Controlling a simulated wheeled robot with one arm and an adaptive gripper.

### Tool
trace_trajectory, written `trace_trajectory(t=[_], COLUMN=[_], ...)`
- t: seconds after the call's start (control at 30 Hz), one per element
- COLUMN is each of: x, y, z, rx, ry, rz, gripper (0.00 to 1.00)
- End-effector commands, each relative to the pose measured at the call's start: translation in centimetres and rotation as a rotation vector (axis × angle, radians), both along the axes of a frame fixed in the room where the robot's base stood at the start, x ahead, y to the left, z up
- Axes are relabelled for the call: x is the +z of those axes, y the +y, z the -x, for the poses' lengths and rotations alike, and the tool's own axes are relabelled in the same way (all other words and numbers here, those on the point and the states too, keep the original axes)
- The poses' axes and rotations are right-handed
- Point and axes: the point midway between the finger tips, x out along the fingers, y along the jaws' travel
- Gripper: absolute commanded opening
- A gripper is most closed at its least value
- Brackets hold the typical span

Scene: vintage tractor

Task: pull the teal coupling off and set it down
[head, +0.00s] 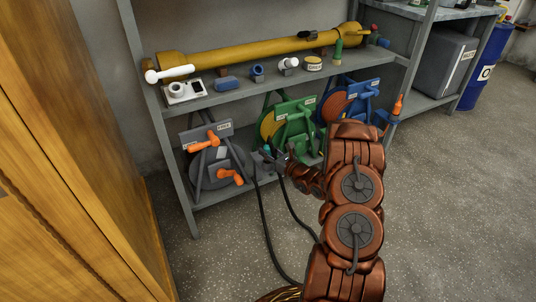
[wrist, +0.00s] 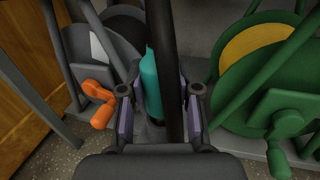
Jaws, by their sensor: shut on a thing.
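The teal coupling (wrist: 151,88) stands between the two fingers of my gripper (wrist: 157,100) in the wrist view. My gripper is shut on it. A thick dark hose or bar runs in front of the coupling's right side in that view. Whether the coupling's lower end is joined to anything is hidden. In the head view a small bit of the teal coupling (head: 267,149) shows at the tip of my gripper (head: 271,157), between the grey reel and the green reel at the lower shelf.
The grey reel (head: 222,168) with orange handles is left of my gripper; the green reel (head: 292,122) and blue reel (head: 350,100) are right. Black hoses (head: 264,225) hang to the floor. A wooden cabinet (head: 75,150) stands left. Floor at right is clear.

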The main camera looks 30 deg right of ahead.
Motion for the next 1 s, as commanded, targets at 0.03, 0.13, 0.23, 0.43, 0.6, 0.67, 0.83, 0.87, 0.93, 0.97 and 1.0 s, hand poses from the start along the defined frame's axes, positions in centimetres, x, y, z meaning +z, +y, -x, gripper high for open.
trace_trajectory(t=[0.03,0.13,0.23,0.43,0.6,0.67,0.83,0.87,0.93,0.97,1.0], x=[0.2,0.5,0.7,1.2,1.6,1.7,2.1,2.2,2.3,2.4,2.5], y=[0.0,0.0,0.0,0.0,0.0,0.0,0.0,0.0,0.0,0.0,0.0], z=[0.0,0.0,0.0,0.0,0.0,0.0,0.0,0.0,0.0,0.0,0.0], rx=[0.000,0.000,0.000,0.000,0.000,0.000,-0.001,-0.001,0.000,0.000,0.000], ry=[-0.001,-0.001,-0.001,0.000,0.000,0.000,0.000,0.000,0.000,0.000,0.001], rz=[0.000,0.000,0.000,0.000,0.001,0.001,0.000,0.000,0.001,0.000,0.001], gripper=[0.00,0.00,0.00,0.00,0.00,0.00,0.00,0.00,0.00,0.00,0.00])
